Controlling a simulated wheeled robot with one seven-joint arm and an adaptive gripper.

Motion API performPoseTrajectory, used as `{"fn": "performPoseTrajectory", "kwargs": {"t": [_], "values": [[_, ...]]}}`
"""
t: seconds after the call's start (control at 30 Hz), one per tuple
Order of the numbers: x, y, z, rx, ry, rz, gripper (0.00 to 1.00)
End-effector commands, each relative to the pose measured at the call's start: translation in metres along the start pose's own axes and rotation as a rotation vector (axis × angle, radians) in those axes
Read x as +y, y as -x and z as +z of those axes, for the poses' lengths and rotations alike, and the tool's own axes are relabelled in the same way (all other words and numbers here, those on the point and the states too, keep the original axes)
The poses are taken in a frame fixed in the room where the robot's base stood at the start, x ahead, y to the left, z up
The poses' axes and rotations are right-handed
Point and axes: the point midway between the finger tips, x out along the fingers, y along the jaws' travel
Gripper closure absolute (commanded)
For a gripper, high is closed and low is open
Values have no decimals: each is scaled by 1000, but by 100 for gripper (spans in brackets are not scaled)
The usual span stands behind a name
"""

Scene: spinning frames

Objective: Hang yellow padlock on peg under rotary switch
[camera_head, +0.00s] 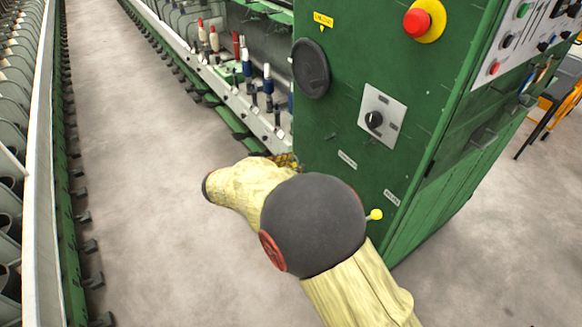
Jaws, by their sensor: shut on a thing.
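The rotary switch (374,120) is a black knob on a pale square plate on the green cabinet face. My gripper (286,160) shows only as a small dark and yellow patch behind my cream arm, by the cabinet's left edge. It is left of and above the peg tip in the picture, apart from it. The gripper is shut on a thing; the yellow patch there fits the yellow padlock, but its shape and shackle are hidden.
The green cabinet (440,140) carries a red emergency button (417,22), a round black disc (311,68) and small labels. A spinning frame with bobbins (246,62) runs back on the left of it. The grey aisle floor (140,150) is clear.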

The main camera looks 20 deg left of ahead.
Motion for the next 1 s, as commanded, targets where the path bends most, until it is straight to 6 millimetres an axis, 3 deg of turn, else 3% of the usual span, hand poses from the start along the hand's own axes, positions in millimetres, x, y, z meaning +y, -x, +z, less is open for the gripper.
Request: {"fn": "performPoseTrajectory", "kwargs": {"t": [0.27,1.0], "values": [[0,3,-6,0,-1,0,94],[-9,44,12,0,-1,-2,94]]}}
